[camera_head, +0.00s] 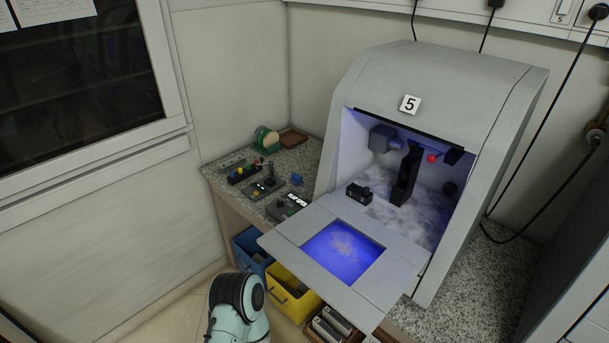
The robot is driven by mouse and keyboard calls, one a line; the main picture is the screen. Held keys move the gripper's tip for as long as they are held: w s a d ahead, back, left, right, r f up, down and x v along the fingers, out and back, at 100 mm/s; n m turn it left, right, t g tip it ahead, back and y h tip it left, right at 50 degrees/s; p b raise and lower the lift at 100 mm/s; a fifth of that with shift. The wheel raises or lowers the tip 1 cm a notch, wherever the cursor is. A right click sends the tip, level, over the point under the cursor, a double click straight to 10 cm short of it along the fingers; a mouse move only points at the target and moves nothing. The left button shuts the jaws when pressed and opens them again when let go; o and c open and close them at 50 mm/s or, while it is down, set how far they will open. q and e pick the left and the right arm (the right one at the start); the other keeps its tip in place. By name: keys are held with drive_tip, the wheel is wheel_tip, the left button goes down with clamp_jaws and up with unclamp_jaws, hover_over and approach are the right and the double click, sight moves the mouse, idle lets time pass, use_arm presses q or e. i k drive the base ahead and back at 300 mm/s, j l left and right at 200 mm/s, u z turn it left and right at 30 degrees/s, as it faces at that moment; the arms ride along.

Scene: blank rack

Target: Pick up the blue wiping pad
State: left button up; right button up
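A small blue block (296,179), which may be the blue wiping pad, lies on the speckled counter (299,158) to the left of the grey machine. It is too small to make out its texture. Neither of my grippers shows in the head view. Part of one of my arms, pale teal with a black joint, rises at the bottom edge, well in front of and below the counter.
The grey machine (440,85) marked 5 has a flap (290,249) jutting forward over the counter's front. Control boxes (264,188) and a green-rimmed roll (265,139) stand near the block. Blue (252,252) and yellow (290,295) bins sit below.

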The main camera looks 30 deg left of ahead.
sight(296, 179)
drive_tip(key=j+z, duration=0.25)
drive_tip(key=j, duration=0.3)
drive_tip(key=j+z, duration=0.25)
drive_tip(key=j, duration=0.25)
drive_tip(key=k+j+z, duration=0.1)
drive_tip(key=j+z, duration=0.15)
drive_tip(key=j, duration=0.3)
drive_tip(key=k+j+z, duration=0.25)
drive_tip(key=j, duration=0.25)
drive_tip(key=i, duration=0.1)
